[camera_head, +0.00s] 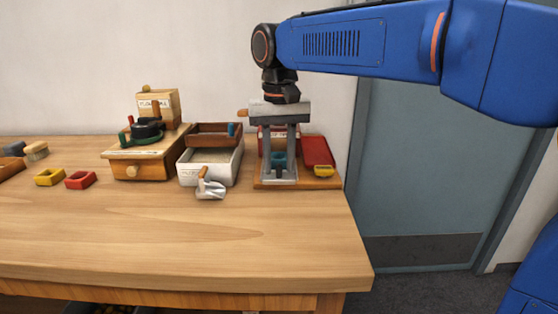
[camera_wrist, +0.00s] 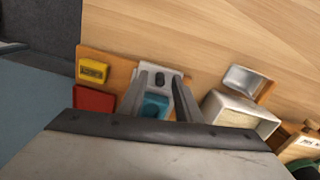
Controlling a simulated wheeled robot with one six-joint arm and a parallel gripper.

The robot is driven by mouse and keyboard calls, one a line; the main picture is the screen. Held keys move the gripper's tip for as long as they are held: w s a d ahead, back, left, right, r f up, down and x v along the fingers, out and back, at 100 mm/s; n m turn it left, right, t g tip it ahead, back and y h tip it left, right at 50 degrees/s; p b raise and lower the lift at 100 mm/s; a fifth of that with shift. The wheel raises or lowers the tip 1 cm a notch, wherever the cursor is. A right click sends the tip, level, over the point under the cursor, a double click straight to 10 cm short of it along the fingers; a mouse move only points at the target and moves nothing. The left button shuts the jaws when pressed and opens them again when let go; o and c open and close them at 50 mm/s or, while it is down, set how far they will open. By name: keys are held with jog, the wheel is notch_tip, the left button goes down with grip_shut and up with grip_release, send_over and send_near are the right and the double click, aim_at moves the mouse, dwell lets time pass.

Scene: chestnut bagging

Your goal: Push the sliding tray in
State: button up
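A light grey plate (camera_wrist: 145,69) with a dark knob (camera_wrist: 159,78) lies on a wooden board; it looks like the sliding tray, though I cannot be sure. A teal block (camera_wrist: 155,104) sits behind the knob, and it also shows in the head view (camera_head: 279,160). My gripper (camera_wrist: 157,82) points down over the plate with its fingers apart, one on each side of the knob and teal block. In the head view my gripper (camera_head: 280,177) stands low over the board. I cannot tell whether the fingers touch anything. The gripper body hides the back of the board.
The wooden board (camera_head: 325,183) also bears a red tray (camera_head: 317,151) and a yellow box (camera_head: 323,171). Left of it stand a white bin (camera_head: 207,174), a metal scoop (camera_head: 211,190) and a wooden drawer box (camera_head: 150,168). The front of the table is clear.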

aim_at(279, 155)
grip_shut()
jog(key=shift+w+d, duration=0.1)
jog(key=shift+w, duration=3.4)
grip_release()
jog(key=shift+r, duration=0.15)
notch_tip(279, 155, up, 17)
jog(key=shift+r, duration=0.1)
